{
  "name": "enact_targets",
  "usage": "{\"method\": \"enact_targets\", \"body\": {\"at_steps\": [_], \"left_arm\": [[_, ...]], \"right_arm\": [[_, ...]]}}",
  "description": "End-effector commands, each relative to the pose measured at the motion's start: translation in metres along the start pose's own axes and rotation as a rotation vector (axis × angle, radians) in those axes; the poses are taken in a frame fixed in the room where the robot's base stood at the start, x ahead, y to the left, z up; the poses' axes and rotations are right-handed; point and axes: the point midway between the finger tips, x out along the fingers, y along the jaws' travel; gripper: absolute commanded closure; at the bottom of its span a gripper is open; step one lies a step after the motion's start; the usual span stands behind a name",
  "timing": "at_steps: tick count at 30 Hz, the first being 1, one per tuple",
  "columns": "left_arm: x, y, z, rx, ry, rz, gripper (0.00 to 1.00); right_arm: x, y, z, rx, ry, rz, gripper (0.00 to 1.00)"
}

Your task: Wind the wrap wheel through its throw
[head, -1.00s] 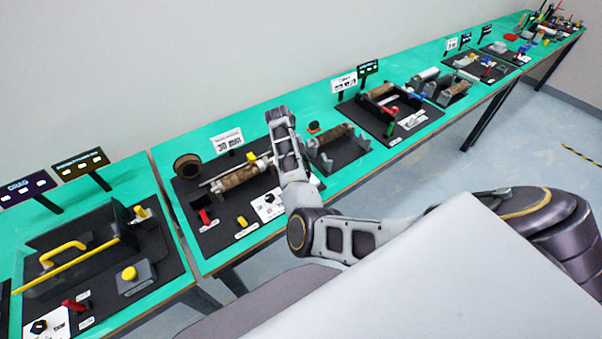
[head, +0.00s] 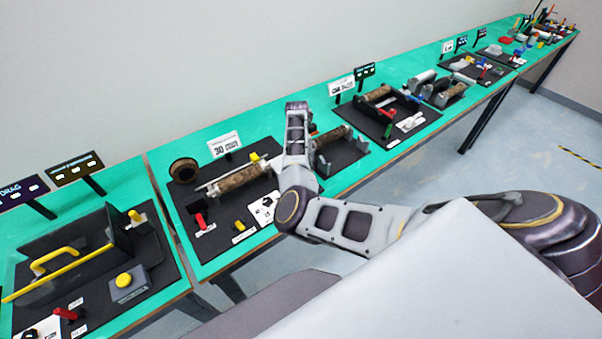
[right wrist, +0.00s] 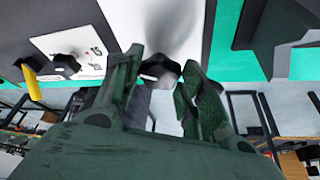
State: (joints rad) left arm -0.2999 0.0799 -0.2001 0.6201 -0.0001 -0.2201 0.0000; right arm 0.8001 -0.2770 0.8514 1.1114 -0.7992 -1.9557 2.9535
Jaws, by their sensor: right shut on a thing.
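In the right wrist view my right gripper (right wrist: 163,60) has its dark green fingers either side of a dark lobed piece (right wrist: 158,71), which looks like the wrap wheel, and is shut on it. The fingers hide part of it, so how far it is turned is unclear. In the head view my right arm rises over the station with the brown roll (head: 240,179); it hides the wheel, and I cannot make out the fingers there. My left gripper is in neither current view.
Beside the gripper lies a white card (right wrist: 85,40) with a black knob (right wrist: 66,66), and a yellow piece (right wrist: 31,80). A red lever (head: 201,221) stands at the station's front left. A clear-covered station (head: 60,265) is at left; more stations run right.

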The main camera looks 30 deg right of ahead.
Motion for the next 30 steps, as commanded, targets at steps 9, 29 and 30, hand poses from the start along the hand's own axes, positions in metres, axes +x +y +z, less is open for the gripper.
{"method": "enact_targets", "body": {"at_steps": [9, 29, 30], "left_arm": [[0.0011, 0.0001, 0.0002, 0.000, 0.000, 0.000, 1.00], [0.0010, 0.0001, 0.0002, 0.000, 0.000, 0.000, 1.00], [0.0010, 0.0001, 0.0002, 0.000, 0.000, 0.000, 1.00]], "right_arm": [[0.0001, -0.0009, -0.0001, 0.072, 0.000, 0.030, 0.82], [0.0001, -0.0009, -0.0001, 0.074, 0.000, 0.030, 0.37], [0.0001, -0.0009, -0.0001, 0.074, 0.000, 0.030, 0.37]]}}
